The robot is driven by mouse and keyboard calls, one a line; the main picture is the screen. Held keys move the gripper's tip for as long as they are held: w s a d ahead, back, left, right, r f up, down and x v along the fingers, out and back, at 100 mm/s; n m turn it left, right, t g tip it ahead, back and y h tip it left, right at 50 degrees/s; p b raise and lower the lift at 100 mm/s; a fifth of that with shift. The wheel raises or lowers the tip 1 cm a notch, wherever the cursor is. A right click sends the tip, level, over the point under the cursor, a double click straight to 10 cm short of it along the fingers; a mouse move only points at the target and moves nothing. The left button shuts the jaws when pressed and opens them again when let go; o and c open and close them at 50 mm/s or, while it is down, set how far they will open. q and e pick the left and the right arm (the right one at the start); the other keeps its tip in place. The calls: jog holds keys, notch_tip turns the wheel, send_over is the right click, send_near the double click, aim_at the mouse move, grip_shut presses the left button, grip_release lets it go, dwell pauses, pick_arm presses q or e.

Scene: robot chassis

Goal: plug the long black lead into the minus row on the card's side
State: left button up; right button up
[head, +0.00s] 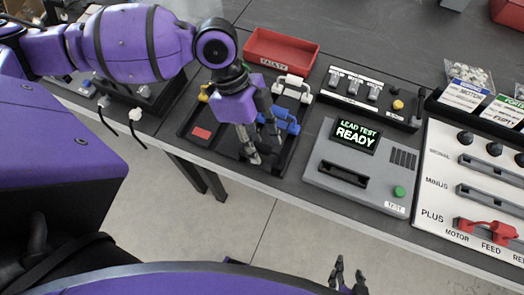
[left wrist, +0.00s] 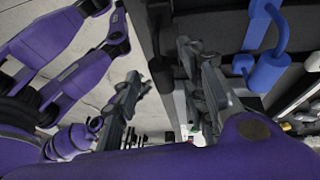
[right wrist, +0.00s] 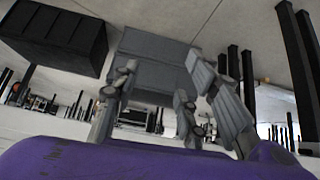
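My left gripper (head: 258,140) is over the front of the black lead tray (head: 285,160). It looks open and empty, beside a blue lead (head: 283,118); the blue lead also shows in the left wrist view (left wrist: 268,50). A white lead (head: 292,88) lies behind it, and a small yellow part (head: 204,93) is at the tray's left. I cannot make out the long black lead. The card panel (head: 436,190) at right has a minus row with a grey slotted bar (head: 490,195). A red lead (head: 487,228) sits in the plus row. My right gripper (head: 347,275) is open, empty, off the table.
A grey tester (head: 320,185) reading "LEAD TEST READY" stands between tray and panel, with a green button (head: 398,191). A red "FAULTY" bin (head: 280,52) and a switch box (head: 355,90) are behind.

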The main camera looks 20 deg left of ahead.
pick_arm(q)
jog(key=shift+x, duration=0.95)
jog(key=shift+w, duration=0.15)
grip_shut()
